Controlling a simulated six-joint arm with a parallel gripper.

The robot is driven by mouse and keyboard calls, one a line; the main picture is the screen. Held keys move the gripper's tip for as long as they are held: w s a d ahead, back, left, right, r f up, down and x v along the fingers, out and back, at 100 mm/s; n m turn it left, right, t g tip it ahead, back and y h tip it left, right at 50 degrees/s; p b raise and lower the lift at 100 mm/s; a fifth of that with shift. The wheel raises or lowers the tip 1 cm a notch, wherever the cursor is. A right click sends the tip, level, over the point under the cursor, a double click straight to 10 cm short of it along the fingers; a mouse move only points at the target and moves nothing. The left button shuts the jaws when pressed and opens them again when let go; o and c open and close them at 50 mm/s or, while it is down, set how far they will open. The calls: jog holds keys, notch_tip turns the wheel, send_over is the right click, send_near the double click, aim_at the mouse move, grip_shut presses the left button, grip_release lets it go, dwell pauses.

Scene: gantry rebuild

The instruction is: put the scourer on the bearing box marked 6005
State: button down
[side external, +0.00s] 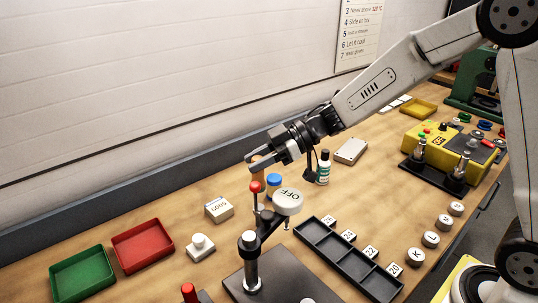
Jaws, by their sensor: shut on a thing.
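My gripper (256,161) is left of the picture's middle, above the bench, with its fingers pointing left. It is shut on a small orange-brown thing, which I take to be the scourer (257,174); the fingers hide part of it. The bearing box (218,210) is a small cream carton on the bench, lower left of my gripper. Its dark marking appears upside down and seems to read 6005. The scourer is apart from the box, higher in the picture and to its right.
A lever stand with a red knob (256,187) and a white OFF disc (288,201) rises close below my gripper. A blue-capped jar (274,184) and a dark-capped bottle (323,168) stand nearby. Red (142,246) and green (83,275) trays lie left.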

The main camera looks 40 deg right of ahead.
jog(key=w+a+f, duration=0.3)
jog(key=w+f, duration=0.6)
jog(key=w, duration=0.4)
jog(key=shift+a+f, duration=0.15)
jog(key=shift+a, duration=0.05)
jog(key=shift+w, duration=0.1)
jog(key=shift+w+f, duration=0.2)
jog(key=shift+f, duration=1.65)
jog(key=shift+f, duration=0.15)
